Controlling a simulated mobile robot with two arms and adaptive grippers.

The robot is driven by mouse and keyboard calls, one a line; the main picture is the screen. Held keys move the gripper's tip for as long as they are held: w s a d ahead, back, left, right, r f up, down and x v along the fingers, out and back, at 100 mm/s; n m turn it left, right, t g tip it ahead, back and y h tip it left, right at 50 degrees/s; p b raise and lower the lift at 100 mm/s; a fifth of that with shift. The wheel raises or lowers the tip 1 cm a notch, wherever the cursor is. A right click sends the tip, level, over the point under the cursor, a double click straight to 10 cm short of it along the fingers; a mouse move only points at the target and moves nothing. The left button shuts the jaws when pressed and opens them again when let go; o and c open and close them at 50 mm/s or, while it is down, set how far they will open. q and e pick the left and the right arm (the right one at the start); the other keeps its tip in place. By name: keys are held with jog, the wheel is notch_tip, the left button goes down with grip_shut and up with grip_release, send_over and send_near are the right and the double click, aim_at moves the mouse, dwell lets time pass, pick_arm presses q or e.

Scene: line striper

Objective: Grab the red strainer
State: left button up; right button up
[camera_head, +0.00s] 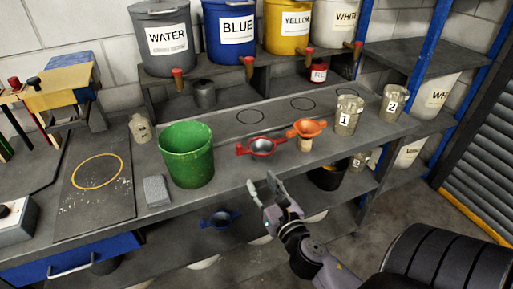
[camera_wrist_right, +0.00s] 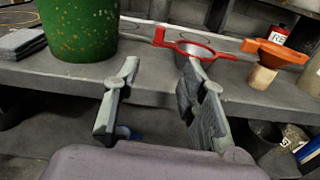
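The red strainer (camera_head: 262,147) has a red rim with handles and a metal bowl. It sits on the workbench between the green bucket and an orange funnel. It also shows in the right wrist view (camera_wrist_right: 192,48), beyond the fingertips near the bench edge. My right gripper (camera_head: 262,187) is open and empty, in front of the bench's front edge and short of the strainer. Its two fingers stand apart in the wrist view (camera_wrist_right: 160,72), with the strainer ahead and a little right of the gap. My left gripper is not in view.
A green bucket (camera_head: 187,160) stands left of the strainer. An orange funnel (camera_head: 309,128) is close on its right, on a small tan support. Numbered jars (camera_head: 347,116) stand farther right. A blue strainer (camera_head: 220,218) lies on the lower shelf. The bench edge lies before my gripper.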

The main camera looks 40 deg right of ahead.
notch_tip(320, 180, up, 2)
jog(key=w+p, duration=0.1)
jog(key=w, duration=0.1)
jog(key=p, duration=0.2)
send_near(240, 147)
jog(key=shift+n+t, duration=0.3)
jog(key=shift+n, duration=0.1)
jog(key=x, duration=0.5)
jog(key=shift+w+d+r, duration=0.1)
jog(key=shift+d+r, duration=0.1)
jog(key=shift+r, duration=0.1)
jog(key=shift+f+x, duration=0.2)
jog(key=shift+x, duration=0.8)
jog(key=shift+f+x, duration=0.2)
jog(key=shift+x, duration=0.8)
jog(key=shift+f+x, duration=0.2)
jog(key=shift+x, duration=0.75)
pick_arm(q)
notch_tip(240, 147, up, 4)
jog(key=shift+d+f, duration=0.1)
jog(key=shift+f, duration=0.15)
pick_arm(e)
jog(key=shift+a, duration=0.1)
jog(key=shift+c, duration=0.4)
grip_shut()
